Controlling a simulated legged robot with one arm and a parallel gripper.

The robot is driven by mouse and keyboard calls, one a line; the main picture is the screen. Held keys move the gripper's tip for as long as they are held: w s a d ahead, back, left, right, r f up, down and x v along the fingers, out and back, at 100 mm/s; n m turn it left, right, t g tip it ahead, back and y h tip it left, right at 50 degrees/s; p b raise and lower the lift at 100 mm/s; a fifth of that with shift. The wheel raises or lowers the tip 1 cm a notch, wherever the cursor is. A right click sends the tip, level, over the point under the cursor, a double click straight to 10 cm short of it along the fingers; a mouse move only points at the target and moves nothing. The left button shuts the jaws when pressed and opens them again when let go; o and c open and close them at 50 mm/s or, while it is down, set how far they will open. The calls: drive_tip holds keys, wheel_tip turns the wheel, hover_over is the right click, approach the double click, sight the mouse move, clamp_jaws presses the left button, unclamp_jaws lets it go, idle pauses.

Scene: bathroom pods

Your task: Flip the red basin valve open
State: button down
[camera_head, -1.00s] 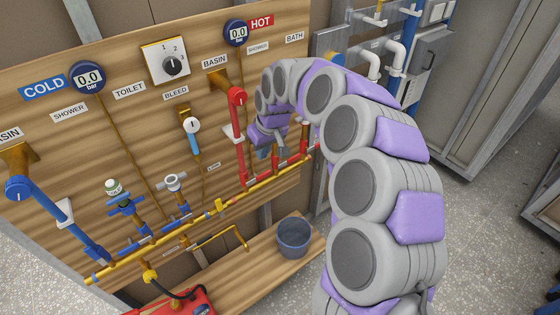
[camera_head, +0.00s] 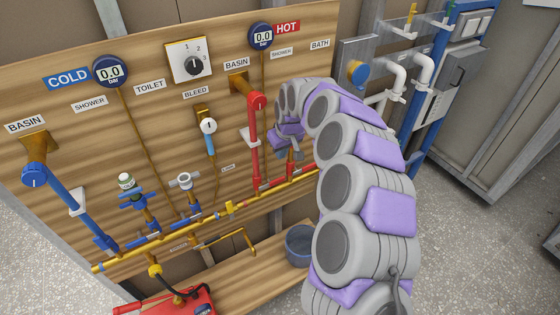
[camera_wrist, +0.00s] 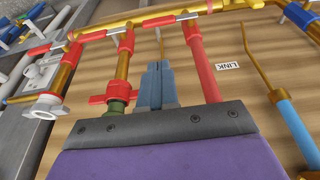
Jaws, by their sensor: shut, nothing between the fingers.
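The red basin pipe (camera_head: 254,135) runs down the wooden panel under the hot-side BASIN label. A red fitting (camera_head: 264,187) sits at its foot on the yellow manifold, and I take this as the basin valve; its lever position is too small to tell. My gripper (camera_head: 297,155) is just right of this pipe in the head view, its fingers partly hidden. In the wrist view, which shows the panel upside down, my gripper (camera_wrist: 159,70) is shut and empty. Its fingers lie between the basin pipe (camera_wrist: 204,70) and a neighbouring pipe with a red handle (camera_wrist: 112,98).
The yellow manifold (camera_head: 220,213) crosses the panel below. The bleed valve (camera_head: 209,127) and LINK label (camera_wrist: 228,66) are beside the basin pipe. A grey bucket (camera_head: 299,245) stands on the lower shelf. My arm covers the panel's right side.

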sight(279, 179)
drive_tip(key=b+x, duration=0.1)
drive_tip(key=x, duration=0.7)
drive_tip(key=b+x, duration=0.1)
drive_tip(key=x, duration=0.3)
drive_tip(key=shift+s+d+f+b, duration=0.3)
drive_tip(key=shift+s+d+b, duration=0.05)
drive_tip(key=shift+d, duration=0.05)
drive_tip(key=shift+d+f, duration=0.1)
drive_tip(key=shift+f, duration=0.1)
drive_tip(key=shift+d, duration=0.15)
drive_tip(key=shift+d+r, duration=0.1)
